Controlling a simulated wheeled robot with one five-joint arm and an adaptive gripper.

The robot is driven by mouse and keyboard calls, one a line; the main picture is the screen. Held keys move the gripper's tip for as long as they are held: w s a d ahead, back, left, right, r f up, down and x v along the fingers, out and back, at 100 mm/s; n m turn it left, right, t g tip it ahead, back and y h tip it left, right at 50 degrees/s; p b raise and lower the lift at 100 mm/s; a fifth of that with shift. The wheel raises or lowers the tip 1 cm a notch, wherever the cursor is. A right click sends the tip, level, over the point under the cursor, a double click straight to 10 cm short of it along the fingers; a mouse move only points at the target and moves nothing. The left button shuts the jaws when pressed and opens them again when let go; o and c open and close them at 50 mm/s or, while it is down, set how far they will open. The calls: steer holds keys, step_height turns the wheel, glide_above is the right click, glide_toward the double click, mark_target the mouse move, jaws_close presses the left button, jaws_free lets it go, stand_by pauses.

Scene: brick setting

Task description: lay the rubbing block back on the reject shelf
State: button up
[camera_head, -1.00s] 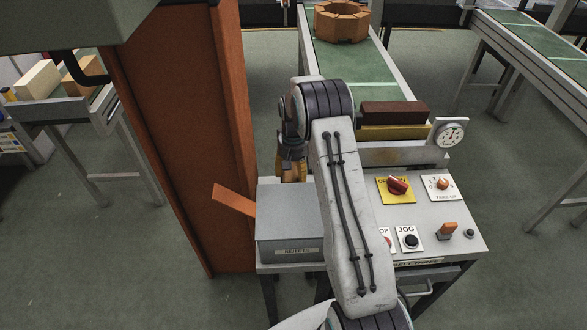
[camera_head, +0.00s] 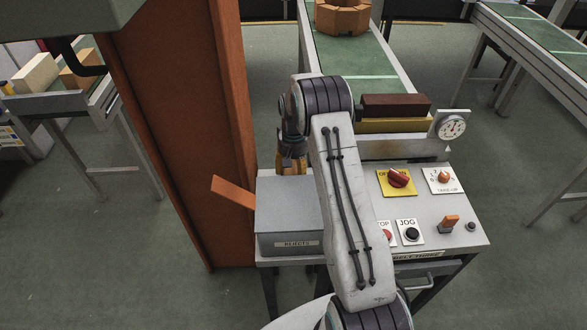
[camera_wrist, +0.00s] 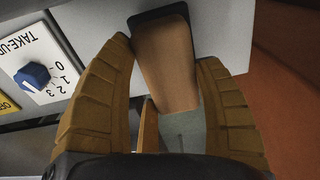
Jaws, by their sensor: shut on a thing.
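My gripper (camera_head: 291,163) hangs behind the grey reject shelf (camera_head: 288,216), which is labelled REJECTS, and is partly hidden by my own arm. In the wrist view its two tan fingers (camera_wrist: 165,62) are on either side of a brown block with a dark edge, which looks like the rubbing block (camera_wrist: 166,75). My gripper is shut on it. The block cannot be made out in the head view. The top of the reject shelf looks bare, though my arm covers its right side.
A rust-red post (camera_head: 185,130) stands left of the shelf, with an orange strip (camera_head: 233,192) sticking out. A control panel (camera_head: 435,215) with knobs is at the right. A dark brick (camera_head: 396,105) lies by a dial gauge (camera_head: 452,125). A take-up knob (camera_wrist: 33,76) shows in the wrist view.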

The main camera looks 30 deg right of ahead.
steer(key=shift+f+b, duration=0.35)
steer(key=shift+f, duration=0.15)
steer(key=o, duration=1.3)
